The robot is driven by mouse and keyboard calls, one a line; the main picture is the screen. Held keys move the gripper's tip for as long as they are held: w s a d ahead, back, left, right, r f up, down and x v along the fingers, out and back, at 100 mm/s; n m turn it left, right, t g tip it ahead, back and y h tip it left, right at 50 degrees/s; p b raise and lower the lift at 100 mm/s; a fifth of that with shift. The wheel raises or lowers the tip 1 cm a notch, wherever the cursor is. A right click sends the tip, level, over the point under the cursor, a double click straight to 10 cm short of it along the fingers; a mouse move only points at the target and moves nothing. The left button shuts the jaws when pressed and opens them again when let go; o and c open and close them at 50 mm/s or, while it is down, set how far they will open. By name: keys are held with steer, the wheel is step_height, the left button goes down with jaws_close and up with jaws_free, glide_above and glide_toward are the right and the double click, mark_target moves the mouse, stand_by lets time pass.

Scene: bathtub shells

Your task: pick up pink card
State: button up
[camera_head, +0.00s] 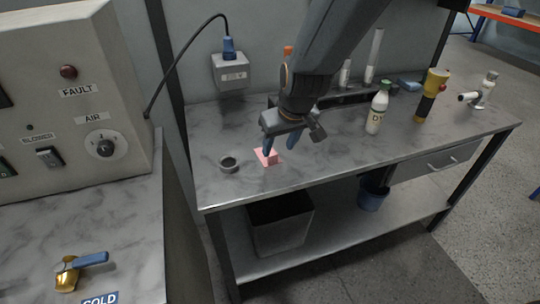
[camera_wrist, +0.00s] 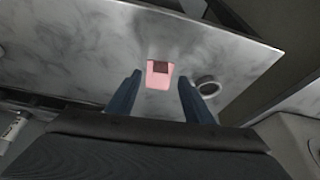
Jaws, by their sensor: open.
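The pink card (camera_head: 267,157) lies on the grey worktop, toward its front left. A darker patch shows on one edge of it. In the wrist view the pink card (camera_wrist: 158,77) is centred between and beyond the fingertips, with the dark patch at its upper edge. My gripper (camera_head: 280,146) is open above the card, its blue fingers pointing down. One finger overlaps the card in the head view. In the wrist view the two fingers of my gripper (camera_wrist: 160,88) stand apart with nothing between them touching.
A dark ring (camera_head: 229,163) lies just left of the card. A white bottle (camera_head: 377,112), a yellow-black device (camera_head: 430,97) and a white fitting (camera_head: 483,92) stand to the right. A control cabinet (camera_head: 75,85) rises at left. The worktop's front edge (camera_head: 350,167) is close to the card.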

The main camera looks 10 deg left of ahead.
mark_target(274, 155)
steer(key=shift+p+x, duration=0.55)
steer(key=shift+x, duration=2.3)
steer(key=shift+w+a+r, duration=0.1)
steer(key=shift+w+r, duration=0.05)
steer(key=c, duration=1.1)
